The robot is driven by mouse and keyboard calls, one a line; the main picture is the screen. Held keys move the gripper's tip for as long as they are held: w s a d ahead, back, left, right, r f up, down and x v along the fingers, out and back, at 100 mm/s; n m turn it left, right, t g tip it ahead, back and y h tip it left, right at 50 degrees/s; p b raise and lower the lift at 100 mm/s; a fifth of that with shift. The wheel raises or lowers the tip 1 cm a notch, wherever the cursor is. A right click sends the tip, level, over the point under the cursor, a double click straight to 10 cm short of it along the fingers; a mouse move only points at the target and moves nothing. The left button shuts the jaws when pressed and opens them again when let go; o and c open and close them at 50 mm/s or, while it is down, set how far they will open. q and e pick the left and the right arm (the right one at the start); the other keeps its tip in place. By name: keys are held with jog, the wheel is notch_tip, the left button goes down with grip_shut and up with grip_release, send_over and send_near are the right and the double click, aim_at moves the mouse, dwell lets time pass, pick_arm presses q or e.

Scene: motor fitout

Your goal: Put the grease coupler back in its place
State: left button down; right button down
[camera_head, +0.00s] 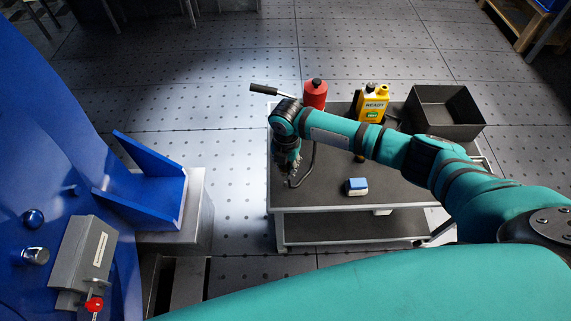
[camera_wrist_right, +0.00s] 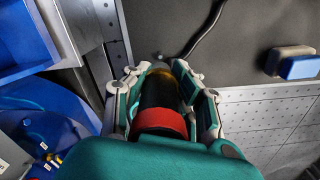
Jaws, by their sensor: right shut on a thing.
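My right gripper (camera_head: 287,170) points down over the left part of the cart top. In the right wrist view, its fingers (camera_wrist_right: 165,85) are shut around the grease coupler (camera_wrist_right: 158,95), a dark cylinder with a red band at the near end and a brass-coloured far end. The coupler is not clearly visible in the head view, where the gripper hides it. A black hose (camera_wrist_right: 205,35) runs over the cart top near the coupler's far end; whether they join is unclear. It also curves beside the gripper in the head view (camera_head: 313,165). My left gripper is not in view.
The cart (camera_head: 400,200) carries a red container (camera_head: 315,94), a yellow bottle (camera_head: 371,105), an open black bin (camera_head: 420,98) and a blue-and-white block (camera_head: 357,187). A black-handled lever (camera_head: 265,90) sticks out at the back left. A blue machine (camera_head: 60,130) with a bracket (camera_head: 150,195) stands left.

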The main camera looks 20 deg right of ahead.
aim_at(285, 182)
jog(key=shift+f+b, duration=1.1)
jog(key=shift+f, duration=1)
jog(key=shift+p, duration=0.5)
jog(key=shift+f+b, duration=1.05)
jog(key=shift+f, duration=0.5)
jog(key=c, duration=1.1)
grip_release()
notch_tip(285, 182, up, 12)
jog(key=shift+s+r, duration=0.1)
